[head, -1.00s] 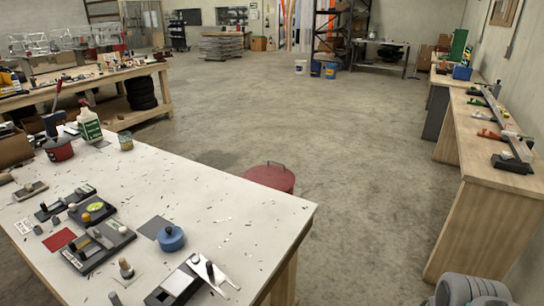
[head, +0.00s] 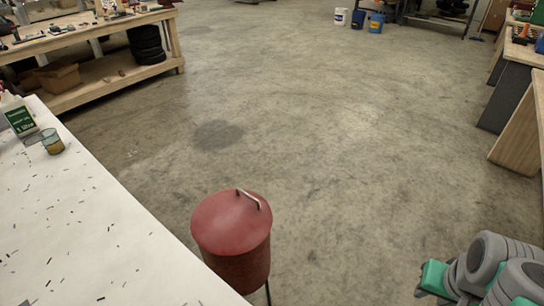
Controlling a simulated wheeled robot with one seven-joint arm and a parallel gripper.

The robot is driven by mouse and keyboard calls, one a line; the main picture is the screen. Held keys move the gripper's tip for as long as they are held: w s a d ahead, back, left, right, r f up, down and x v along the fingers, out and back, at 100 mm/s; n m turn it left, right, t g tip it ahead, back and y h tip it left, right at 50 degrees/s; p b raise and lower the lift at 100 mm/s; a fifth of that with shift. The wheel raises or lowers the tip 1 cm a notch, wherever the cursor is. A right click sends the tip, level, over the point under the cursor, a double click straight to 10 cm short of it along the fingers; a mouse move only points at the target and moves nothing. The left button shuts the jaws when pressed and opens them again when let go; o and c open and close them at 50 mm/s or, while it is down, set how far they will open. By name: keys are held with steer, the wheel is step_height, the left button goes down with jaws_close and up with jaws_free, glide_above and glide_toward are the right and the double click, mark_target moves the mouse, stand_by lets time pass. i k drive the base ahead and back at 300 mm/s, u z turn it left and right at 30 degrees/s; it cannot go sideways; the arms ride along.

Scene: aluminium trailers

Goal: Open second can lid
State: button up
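A red can (head: 238,262) stands on the floor beside the right edge of the white-topped table. Its round red lid (head: 225,222) lies flat on top and looks shut. Only this one can of the kind shows. Grey and teal parts of my arm show at the lower right, well apart from the can. My gripper's fingers are not in view.
The white table (head: 95,235) fills the lower left, with a bottle (head: 19,117) and a small jar (head: 52,142) on it. A wooden bench (head: 90,85) stands behind it; other benches line the right side. The concrete floor (head: 330,130) between is clear.

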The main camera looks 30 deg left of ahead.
mark_target(230, 222)
steer(key=i, duration=1.9)
steer(key=u, duration=4.8)
steer(key=i, duration=0.5)
steer(key=z, duration=0.05)
